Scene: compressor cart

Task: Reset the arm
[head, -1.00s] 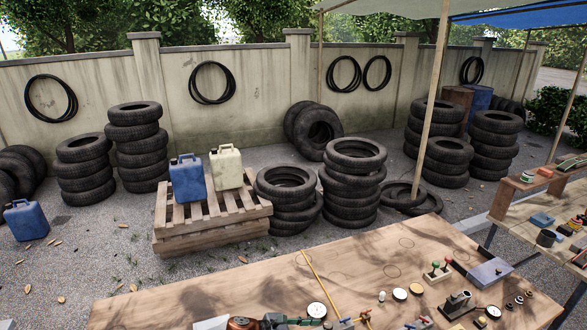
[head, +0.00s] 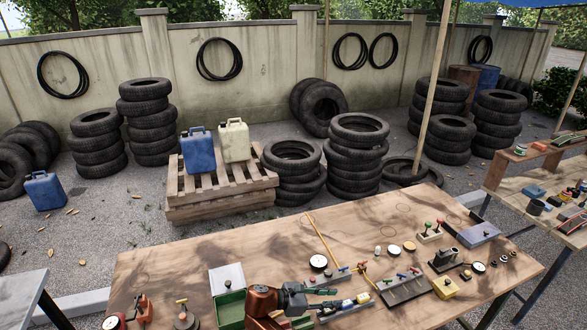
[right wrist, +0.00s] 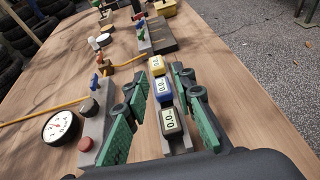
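My right gripper (head: 322,298) is over the front middle of the wooden workbench (head: 185,258) in the head view. In the right wrist view the right gripper (right wrist: 160,76) shows two green-padded fingers spread apart, with nothing held between them. Small digital meters with yellow, blue and dark faces lie on the bench in line with the gap; the blue meter (right wrist: 164,98) is in the middle. I cannot tell the exact height of the fingers above them. My left gripper is not in view.
A round dial gauge (right wrist: 60,127) is left of the fingers. A green box with a pale lid (head: 228,280) stands left of my right gripper. A valve rail (head: 405,288) and a yellow block (head: 445,287) are to the right. The bench's back left is clear.

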